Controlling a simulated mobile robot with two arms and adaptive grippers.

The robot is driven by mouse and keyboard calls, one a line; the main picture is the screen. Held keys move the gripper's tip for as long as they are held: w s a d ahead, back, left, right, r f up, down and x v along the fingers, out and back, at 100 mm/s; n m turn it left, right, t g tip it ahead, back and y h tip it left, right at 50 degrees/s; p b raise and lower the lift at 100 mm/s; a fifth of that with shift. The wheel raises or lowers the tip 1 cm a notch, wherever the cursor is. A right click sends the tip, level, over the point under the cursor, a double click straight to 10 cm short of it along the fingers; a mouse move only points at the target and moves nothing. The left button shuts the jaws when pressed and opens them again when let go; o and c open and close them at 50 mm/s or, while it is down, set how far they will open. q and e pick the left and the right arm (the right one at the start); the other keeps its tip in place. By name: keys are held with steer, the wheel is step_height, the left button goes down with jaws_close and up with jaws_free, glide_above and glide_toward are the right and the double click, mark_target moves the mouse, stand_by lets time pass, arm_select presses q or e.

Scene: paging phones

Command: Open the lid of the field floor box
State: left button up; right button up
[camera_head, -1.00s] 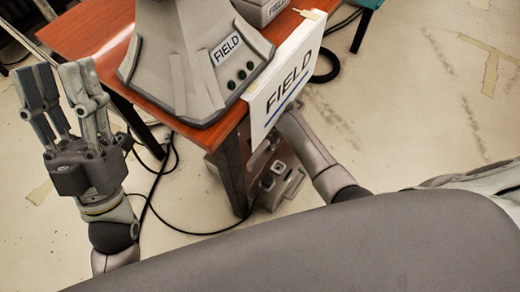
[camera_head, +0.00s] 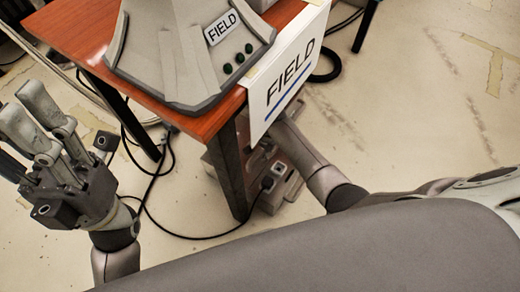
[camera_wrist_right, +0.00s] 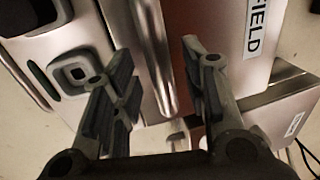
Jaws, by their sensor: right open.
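The field floor box (camera_head: 275,190) stands on the floor beneath the table, mostly hidden by a white FIELD sign and the table leg. In the right wrist view, a silvery metal panel (camera_wrist_right: 225,65) with a FIELD label stands beside a rounded silver edge; I cannot tell whether this is the lid. My right gripper (camera_wrist_right: 160,65) is open, its fingers either side of that edge, with no clear contact. In the head view it is hidden behind the sign. My left gripper (camera_head: 14,135) is at the left, open and empty, its fingertips near the picture edge.
An orange-brown table (camera_head: 75,35) carries a large grey FIELD base (camera_head: 180,55). The white FIELD sign (camera_head: 290,75) hangs at its corner. Black cables (camera_head: 165,215) lie on the floor by the table leg (camera_head: 230,165). The floor to the right is mostly clear.

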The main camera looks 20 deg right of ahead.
steer(key=shift+c, duration=0.3)
jaws_close()
steer(key=shift+r, duration=0.15)
